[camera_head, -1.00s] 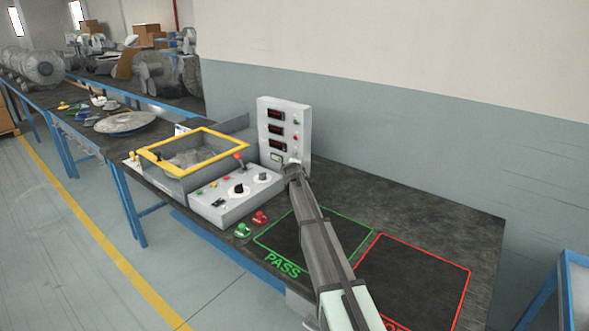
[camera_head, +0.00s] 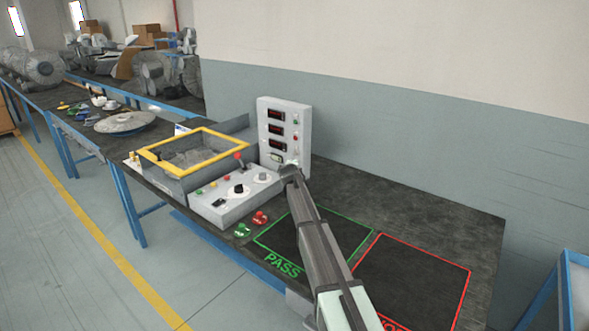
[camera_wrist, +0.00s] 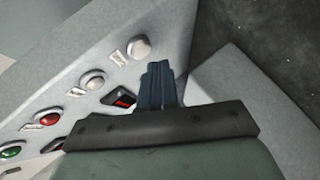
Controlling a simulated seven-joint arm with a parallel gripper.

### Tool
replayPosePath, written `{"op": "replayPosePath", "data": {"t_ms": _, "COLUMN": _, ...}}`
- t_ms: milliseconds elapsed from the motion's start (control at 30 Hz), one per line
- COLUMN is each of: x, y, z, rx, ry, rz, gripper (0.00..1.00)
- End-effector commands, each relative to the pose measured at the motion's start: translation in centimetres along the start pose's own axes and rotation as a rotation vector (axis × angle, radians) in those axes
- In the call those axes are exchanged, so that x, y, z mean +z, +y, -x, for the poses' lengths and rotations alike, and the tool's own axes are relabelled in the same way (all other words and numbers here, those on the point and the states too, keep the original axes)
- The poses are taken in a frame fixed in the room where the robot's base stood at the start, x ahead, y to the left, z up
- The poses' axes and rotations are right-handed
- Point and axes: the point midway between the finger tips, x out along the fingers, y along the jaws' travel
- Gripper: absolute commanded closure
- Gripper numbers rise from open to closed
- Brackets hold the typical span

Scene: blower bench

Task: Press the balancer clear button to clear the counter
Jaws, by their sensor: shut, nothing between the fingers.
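The balancer's upright grey panel (camera_head: 284,110) has three red displays on its face and a column of buttons at its right. In the wrist view a green button (camera_wrist: 11,151), a red button (camera_wrist: 47,117) and two whitish buttons (camera_wrist: 93,80) (camera_wrist: 139,48) run up in a row. The small labels beside them are unreadable, so I cannot tell which is the clear button. My gripper (camera_head: 289,169) is at the panel's lower part; its shut, empty fingers (camera_wrist: 158,68) end just beside the uppermost whitish button. I cannot tell whether they touch the panel. My gripper hides the panel's lower right in the head view.
A control box (camera_head: 236,202) with knobs and a red-tipped lever stands left of my arm, beside a yellow-framed bin (camera_head: 190,132). Red and green small parts (camera_head: 260,218) lie in front. Green PASS (camera_head: 283,265) and red-outlined (camera_head: 470,270) areas on the bench look empty.

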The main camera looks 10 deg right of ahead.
Motion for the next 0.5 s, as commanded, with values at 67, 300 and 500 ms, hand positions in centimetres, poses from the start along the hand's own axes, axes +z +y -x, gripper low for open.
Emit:
{"op": "replayPosePath", "data": {"t_ms": 67, "x": -0.1, "y": -0.1, "z": 0.1, "rx": 0.000, "ry": 0.000, "rz": 0.000, "gripper": 1.00}}
{"op": "replayPosePath", "data": {"t_ms": 300, "x": -0.8, "y": -0.8, "z": 1.2, "rx": 0.000, "ry": 0.000, "rz": 0.001, "gripper": 1.00}}
{"op": "replayPosePath", "data": {"t_ms": 500, "x": -1.6, "y": -1.7, "z": 2.3, "rx": 0.000, "ry": 0.001, "rz": 0.002, "gripper": 1.00}}
